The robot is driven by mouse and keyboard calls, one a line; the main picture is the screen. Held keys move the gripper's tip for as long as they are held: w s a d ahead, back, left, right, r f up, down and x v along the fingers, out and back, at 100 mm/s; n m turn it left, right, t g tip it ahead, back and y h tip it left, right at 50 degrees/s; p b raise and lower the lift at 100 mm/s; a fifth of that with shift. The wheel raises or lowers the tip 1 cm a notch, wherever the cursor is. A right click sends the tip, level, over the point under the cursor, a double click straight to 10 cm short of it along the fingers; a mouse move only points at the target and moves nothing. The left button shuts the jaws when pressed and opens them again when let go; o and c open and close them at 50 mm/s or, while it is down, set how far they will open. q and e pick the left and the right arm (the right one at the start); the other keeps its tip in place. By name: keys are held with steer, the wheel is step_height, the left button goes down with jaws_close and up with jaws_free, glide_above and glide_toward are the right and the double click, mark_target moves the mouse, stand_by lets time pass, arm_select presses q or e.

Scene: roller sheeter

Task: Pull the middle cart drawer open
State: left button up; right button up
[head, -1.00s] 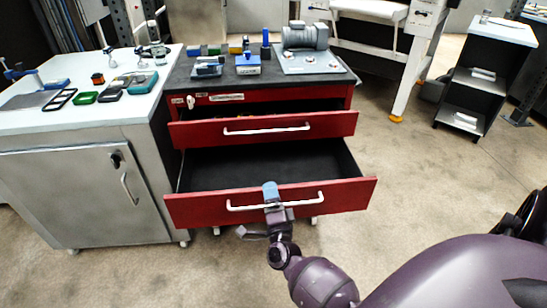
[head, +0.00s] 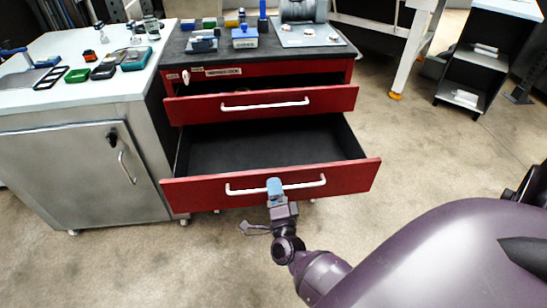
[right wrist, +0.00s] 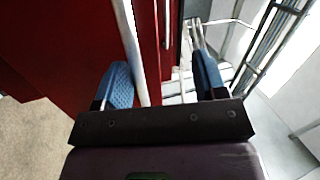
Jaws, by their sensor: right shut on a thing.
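The red tool cart (head: 280,72) stands ahead with a dark top. Its upper drawer (head: 215,110) is partly open. Below it, the middle drawer (head: 220,196) is pulled far out, showing a dark, empty-looking interior. My right gripper (head: 274,187) is at the middle of this drawer's white bar handle (head: 310,184). My left gripper is out of view.
A grey cabinet (head: 80,175) with a pale top stands close at the left. Tools and a motor (head: 303,11) sit on the cart top. A dark shelf unit (head: 475,55) stands at the back right. The floor right of the cart is clear.

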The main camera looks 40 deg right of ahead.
steer(key=shift+s+a+f, duration=0.15)
steer(key=shift+s+a, duration=0.25)
steer(key=shift+c, duration=0.8)
steer(key=shift+s+a+f, duration=0.1)
steer(key=shift+s+a, duration=0.05)
steer(key=shift+s, duration=0.05)
steer(key=c, duration=0.3)
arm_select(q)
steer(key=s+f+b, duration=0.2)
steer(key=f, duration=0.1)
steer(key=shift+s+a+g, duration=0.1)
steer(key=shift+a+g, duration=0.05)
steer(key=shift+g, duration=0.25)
arm_select(e)
steer(key=s+a+f, duration=0.1)
steer(key=s+f, duration=0.1)
steer(key=s, duration=0.1)
steer(key=s+a+f, duration=0.1)
steer(key=shift+s+a+f, duration=0.15)
steer(key=shift+a+f, duration=0.05)
steer(key=shift+a, duration=0.1)
